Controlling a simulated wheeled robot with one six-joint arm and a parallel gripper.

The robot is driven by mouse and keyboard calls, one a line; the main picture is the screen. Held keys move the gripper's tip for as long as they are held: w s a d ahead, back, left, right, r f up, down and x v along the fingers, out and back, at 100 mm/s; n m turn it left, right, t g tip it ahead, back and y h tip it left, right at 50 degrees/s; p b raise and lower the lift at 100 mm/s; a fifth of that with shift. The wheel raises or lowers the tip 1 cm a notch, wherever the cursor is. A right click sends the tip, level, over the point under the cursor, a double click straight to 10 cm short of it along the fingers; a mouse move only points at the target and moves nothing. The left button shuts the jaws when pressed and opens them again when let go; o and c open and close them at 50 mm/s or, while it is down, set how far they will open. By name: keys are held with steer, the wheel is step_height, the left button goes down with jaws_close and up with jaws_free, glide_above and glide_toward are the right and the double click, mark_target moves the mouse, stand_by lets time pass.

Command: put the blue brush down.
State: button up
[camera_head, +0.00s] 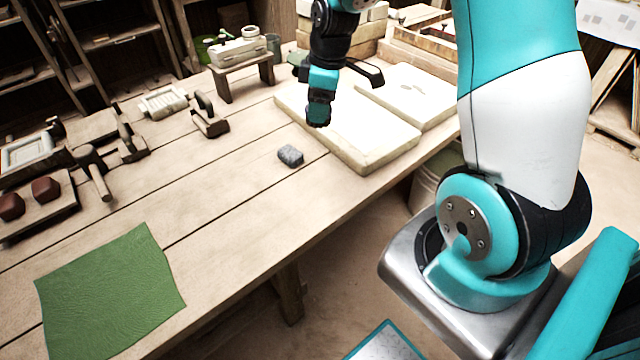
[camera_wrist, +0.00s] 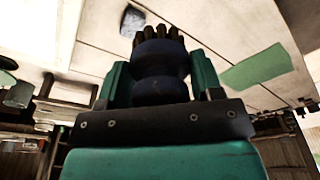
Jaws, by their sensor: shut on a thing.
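My gripper (camera_head: 321,92) hangs over the left part of the front pale slab (camera_head: 374,157), pointing down. In the wrist view my gripper (camera_wrist: 160,76) is shut on the blue brush (camera_wrist: 160,58), with one teal finger on each side of its rounded dark blue body. The brush's dark bristles point away from the gripper. In the head view the brush (camera_head: 318,114) shows as a small dark shape under the fingers; its gap to the slab is hard to judge.
A grey lump (camera_head: 290,156) lies on bare boards left of the slab. A green cloth (camera_head: 110,290) lies at the near left. Wooden tools (camera_head: 95,172) and dark red pieces (camera_head: 45,189) line the left side. A small stand (camera_head: 240,74) is at the back. The table's middle is clear.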

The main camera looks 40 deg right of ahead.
step_height(320, 180, down, 19)
steer(key=shift+f+p, duration=0.2)
steer(key=shift+p, duration=0.1)
steer(key=shift+f, duration=0.1)
steer(key=o, duration=1)
steer(key=shift+c, duration=0.2)
